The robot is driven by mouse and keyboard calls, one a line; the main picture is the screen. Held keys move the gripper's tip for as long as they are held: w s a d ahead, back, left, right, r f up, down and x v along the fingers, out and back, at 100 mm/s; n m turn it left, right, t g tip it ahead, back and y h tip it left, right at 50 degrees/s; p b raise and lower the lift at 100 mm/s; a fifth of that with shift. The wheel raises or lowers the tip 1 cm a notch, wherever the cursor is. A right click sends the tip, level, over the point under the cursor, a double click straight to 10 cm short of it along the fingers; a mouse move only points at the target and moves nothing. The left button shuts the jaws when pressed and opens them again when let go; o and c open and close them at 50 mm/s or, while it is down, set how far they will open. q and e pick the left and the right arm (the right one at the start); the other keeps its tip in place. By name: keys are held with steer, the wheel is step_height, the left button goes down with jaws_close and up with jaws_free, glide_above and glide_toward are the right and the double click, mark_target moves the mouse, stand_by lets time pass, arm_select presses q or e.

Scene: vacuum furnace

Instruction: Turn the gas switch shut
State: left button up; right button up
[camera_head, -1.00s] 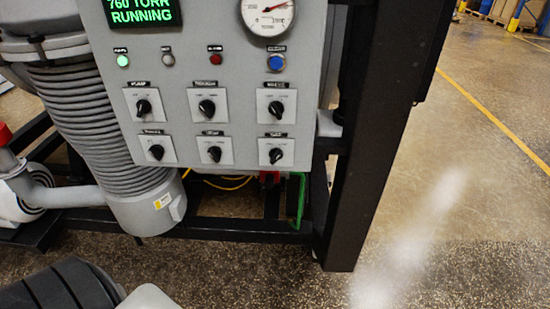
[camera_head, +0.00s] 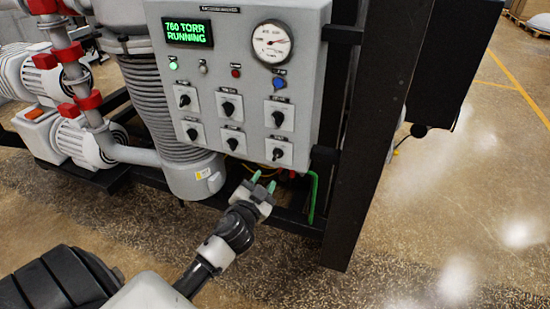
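A grey control panel (camera_head: 318,60) carries two rows of three black rotary switches on white plates. The labels are too small to read, so I cannot tell which is the gas switch. The lower right switch (camera_head: 278,153) has its black knob tilted on its plate. My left gripper (camera_head: 264,181), with greenish fingertips, is just below the panel's lower edge, under that switch. Its two fingers are apart with nothing between them. It touches no switch that I can see. My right gripper is not in view.
The panel also has a lit display (camera_head: 187,33), a round gauge (camera_head: 272,42) and a blue button (camera_head: 279,84). A dark frame post (camera_head: 358,150) stands at its right. A ribbed grey column (camera_head: 155,95) and red-and-white pumps are at its left.

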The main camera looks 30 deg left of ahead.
mark_target(277, 157)
arm_select(q)
steer(key=p+x, duration=0.1)
steer(key=x, duration=0.8)
steer(key=shift+w+a, duration=0.15)
steer(key=shift+w, duration=0.1)
steer(key=shift+w+a+f+p, duration=0.2)
steer(key=shift+w+p, duration=0.1)
steer(key=shift+w, duration=0.35)
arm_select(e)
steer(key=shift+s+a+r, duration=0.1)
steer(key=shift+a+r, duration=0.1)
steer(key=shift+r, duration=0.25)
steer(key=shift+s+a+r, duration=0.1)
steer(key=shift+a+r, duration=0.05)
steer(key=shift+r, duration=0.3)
arm_select(q)
steer(key=shift+r, duration=0.1)
steer(key=shift+c, duration=0.4)
jaws_close()
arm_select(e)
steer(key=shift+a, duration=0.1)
